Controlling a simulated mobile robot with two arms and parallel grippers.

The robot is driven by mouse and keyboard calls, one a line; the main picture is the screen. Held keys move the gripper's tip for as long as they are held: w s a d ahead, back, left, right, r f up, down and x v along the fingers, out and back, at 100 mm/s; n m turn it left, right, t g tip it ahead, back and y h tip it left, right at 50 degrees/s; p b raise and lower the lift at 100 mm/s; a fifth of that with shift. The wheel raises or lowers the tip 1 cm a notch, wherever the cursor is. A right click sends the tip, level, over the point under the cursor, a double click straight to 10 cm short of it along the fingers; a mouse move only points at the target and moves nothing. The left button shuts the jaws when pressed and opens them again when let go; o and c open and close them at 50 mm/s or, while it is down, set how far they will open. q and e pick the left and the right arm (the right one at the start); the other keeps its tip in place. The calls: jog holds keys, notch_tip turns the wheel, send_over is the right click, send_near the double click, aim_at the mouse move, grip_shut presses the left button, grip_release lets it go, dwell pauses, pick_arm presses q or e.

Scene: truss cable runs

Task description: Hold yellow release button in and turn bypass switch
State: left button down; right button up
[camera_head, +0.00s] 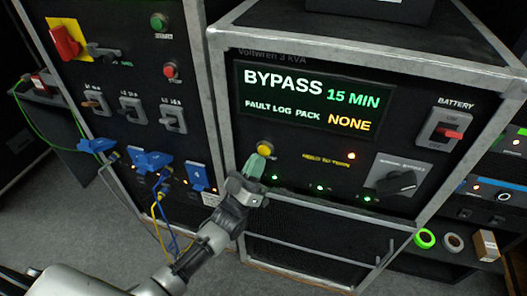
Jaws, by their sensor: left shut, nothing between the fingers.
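The yellow release button (265,146) sits on the front panel of the black UPS unit (318,158), left of the "HOLD TO TURN" lettering. My left gripper (256,166) is shut and empty, with its fingertips at the button's lower left edge; I cannot tell whether they press it. The bypass switch (397,181) is a black rotary knob on a grey plate at the panel's right, with its handle lying roughly sideways. The display (310,100) reads "BYPASS 15 MIN" and "FAULT LOG PACK NONE". My right gripper is not in view.
A red-handled battery switch (446,132) is above the bypass switch. The left cabinet carries a red-and-yellow rotary switch (66,42), breakers (130,108) and blue connectors (152,162) with hanging cables. A shelf at right holds tape rolls (425,238) and a small box (486,245).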

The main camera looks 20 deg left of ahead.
pick_arm(q)
jog(key=shift+w, duration=0.15)
dwell(0.3)
jog(key=shift+w, duration=0.3)
jog(key=shift+w, duration=0.2)
dwell(0.4)
jog(key=shift+w+a+r, duration=0.15)
jog(key=shift+w+r, duration=0.05)
jog(key=shift+r, duration=0.3)
dwell(1.0)
jog(key=shift+s+f, duration=0.35)
dwell(0.4)
jog(key=shift+s+f, duration=0.1)
jog(key=shift+s, duration=2.5)
